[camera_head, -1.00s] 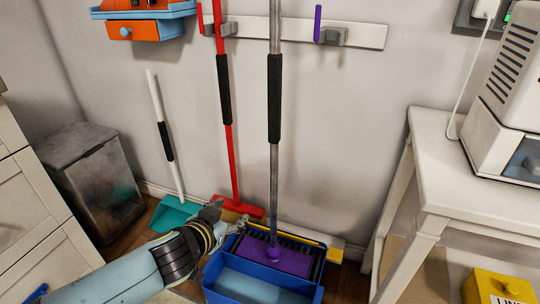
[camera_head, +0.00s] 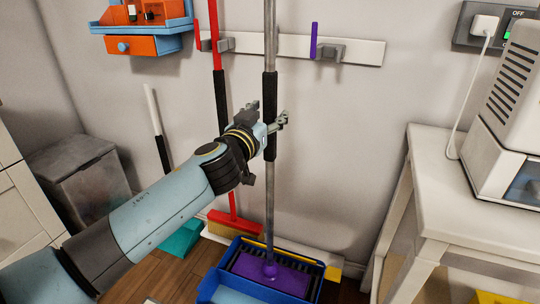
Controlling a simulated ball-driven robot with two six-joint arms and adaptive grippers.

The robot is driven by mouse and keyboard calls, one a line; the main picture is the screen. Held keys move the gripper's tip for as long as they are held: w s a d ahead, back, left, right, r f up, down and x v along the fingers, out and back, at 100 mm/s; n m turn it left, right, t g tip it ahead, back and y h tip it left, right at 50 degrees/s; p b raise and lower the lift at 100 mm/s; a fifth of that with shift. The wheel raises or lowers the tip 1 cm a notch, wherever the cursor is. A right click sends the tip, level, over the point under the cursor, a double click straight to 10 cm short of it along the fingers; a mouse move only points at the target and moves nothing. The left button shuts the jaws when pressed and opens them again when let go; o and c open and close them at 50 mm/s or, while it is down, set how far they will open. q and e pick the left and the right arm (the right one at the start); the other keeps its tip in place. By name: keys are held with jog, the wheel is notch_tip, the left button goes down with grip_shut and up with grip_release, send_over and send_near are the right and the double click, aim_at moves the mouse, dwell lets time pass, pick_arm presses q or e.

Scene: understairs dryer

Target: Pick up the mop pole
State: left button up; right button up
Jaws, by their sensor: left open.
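The mop pole (camera_head: 270,190) is a silver pole with a black grip sleeve. It stands nearly upright, its purple mop head (camera_head: 272,275) in the blue bucket (camera_head: 322,284). My left gripper (camera_head: 269,117) is open at the black sleeve, with one finger showing on each side of the pole. The gripper's body hides part of the sleeve's left edge; I cannot tell whether the fingers touch it. My right gripper is not in view.
A red broom (camera_head: 223,140) stands just left of the pole. A dustpan (camera_head: 182,238) with a white handle and a grey bin (camera_head: 92,183) are farther left. A white wall rack (camera_head: 365,52) is behind. A white table (camera_head: 435,180) stands right.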

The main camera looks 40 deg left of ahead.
pick_arm(q)
jog(key=shift+x, duration=0.85)
jog(key=shift+f, duration=0.1)
grip_shut()
